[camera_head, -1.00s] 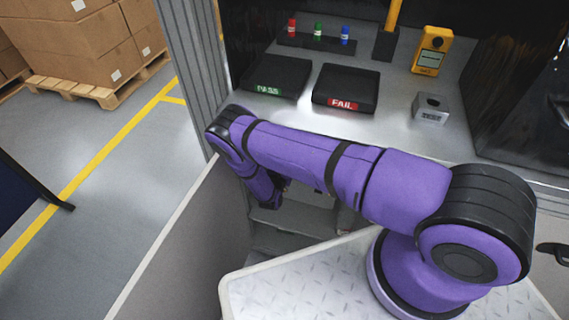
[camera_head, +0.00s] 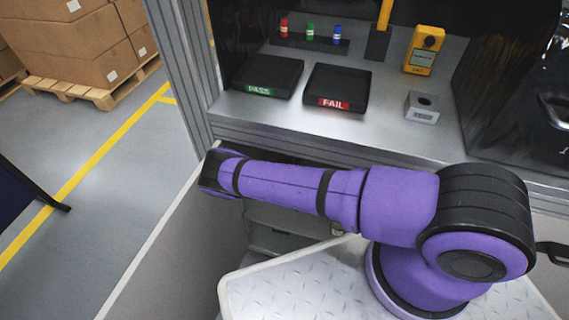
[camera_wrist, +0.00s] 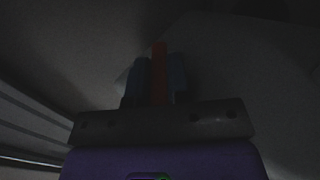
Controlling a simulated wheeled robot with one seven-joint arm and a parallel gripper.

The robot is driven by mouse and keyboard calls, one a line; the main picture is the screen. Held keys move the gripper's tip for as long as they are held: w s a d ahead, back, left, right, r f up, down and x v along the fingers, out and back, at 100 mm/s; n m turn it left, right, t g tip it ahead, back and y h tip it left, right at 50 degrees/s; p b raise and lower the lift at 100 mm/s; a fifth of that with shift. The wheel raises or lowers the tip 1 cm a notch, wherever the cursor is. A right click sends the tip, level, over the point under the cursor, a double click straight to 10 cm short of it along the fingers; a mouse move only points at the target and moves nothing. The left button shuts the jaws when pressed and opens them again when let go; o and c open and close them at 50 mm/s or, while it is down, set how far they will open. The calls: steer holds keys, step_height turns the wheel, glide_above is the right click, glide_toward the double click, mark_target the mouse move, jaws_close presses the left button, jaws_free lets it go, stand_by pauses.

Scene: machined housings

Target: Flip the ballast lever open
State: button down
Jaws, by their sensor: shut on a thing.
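In the dark wrist view, a narrow red bar (camera_wrist: 159,72), which looks like the ballast lever, stands upright between the two bluish fingers of my gripper (camera_wrist: 157,84). My gripper is shut on it. What the bar is attached to cannot be made out in the gloom. In the head view my purple arm reaches left across the front of the workbench, and its gripper and the lever are hidden below and behind it.
The workbench (camera_head: 290,112) carries a PASS tray (camera_head: 268,76), a FAIL tray (camera_head: 337,88), a yellow meter (camera_head: 424,50), a small metal block (camera_head: 422,107) and red, green and blue bottles. Pallet boxes (camera_head: 75,40) stand far left. Pale surfaces lie close around my gripper.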

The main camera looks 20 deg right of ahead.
steer(key=shift+d+n+y, duration=0.15)
steer(key=shift+n+y, duration=0.25)
steer(key=shift+y, duration=0.3)
steer(key=c, duration=1.1)
jaws_free()
steer(key=s, duration=1.1)
steer(key=shift+d, duration=0.3)
steer(key=shift+w, duration=0.1)
steer(key=shift+c, duration=0.3)
